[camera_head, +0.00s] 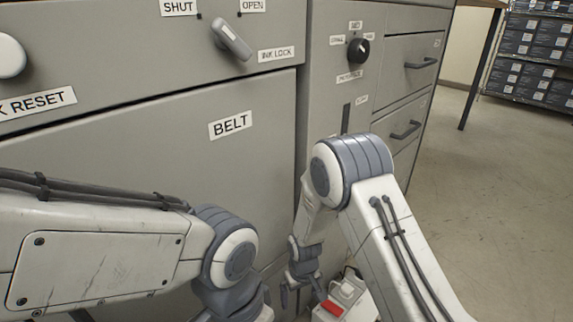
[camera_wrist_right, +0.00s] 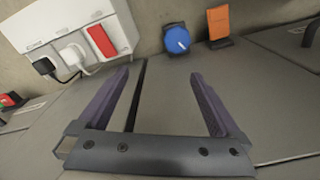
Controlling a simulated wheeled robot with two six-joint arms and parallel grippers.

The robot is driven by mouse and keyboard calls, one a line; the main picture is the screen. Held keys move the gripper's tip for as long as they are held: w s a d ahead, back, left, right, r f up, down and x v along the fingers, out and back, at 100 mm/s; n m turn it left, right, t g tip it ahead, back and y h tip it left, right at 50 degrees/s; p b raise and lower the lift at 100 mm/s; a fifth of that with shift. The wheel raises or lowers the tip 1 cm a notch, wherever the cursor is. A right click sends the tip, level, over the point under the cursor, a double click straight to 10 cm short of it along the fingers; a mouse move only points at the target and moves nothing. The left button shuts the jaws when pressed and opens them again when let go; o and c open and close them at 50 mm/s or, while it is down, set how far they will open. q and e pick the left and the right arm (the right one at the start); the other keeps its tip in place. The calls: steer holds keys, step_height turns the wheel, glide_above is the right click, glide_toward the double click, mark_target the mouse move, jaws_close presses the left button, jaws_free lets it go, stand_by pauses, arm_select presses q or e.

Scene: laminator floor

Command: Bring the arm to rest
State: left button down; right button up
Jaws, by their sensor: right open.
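My right arm reaches down along the front of the grey machine cabinet (camera_head: 250,130) in the head view. My right gripper (camera_head: 303,285) is low beside a white box with a red switch (camera_head: 333,307). In the right wrist view my right gripper (camera_wrist_right: 160,85) has its two dark fingers wide apart with nothing between them. My left arm comes in from the left, and its fingers are outside the head view.
The cabinet carries a lever (camera_head: 232,38), a black knob (camera_head: 358,49) and drawer handles (camera_head: 406,130). The wrist view shows a power strip (camera_wrist_right: 75,35), a blue dial (camera_wrist_right: 177,40) and an orange block (camera_wrist_right: 219,22). Floor (camera_head: 500,210) at right is clear.

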steer(key=s+d+r+m+t, duration=0.1)
steer(key=s+d+r+m, duration=0.15)
steer(key=d+r, duration=0.35)
steer(key=s+d+r+m, duration=0.1)
steer(key=s+d+r, duration=0.3)
steer(key=r, duration=0.4)
steer(key=s+d+r+m+t, duration=0.1)
steer(key=s+d+r, duration=0.35)
steer(key=r, duration=0.25)
steer(key=s+a+r+n+g+p, duration=0.2)
steer(key=s+a+r+n+p, duration=0.4)
steer(key=s+a+r, duration=0.6)
step_height(320, 180, up, 37)
steer(key=s+a+n+p, duration=0.1)
steer(key=p, duration=3.6)
steer(key=shift+a+f+g+y, duration=0.2)
steer(key=shift+g+y, duration=0.1)
steer(key=shift+y, duration=0.1)
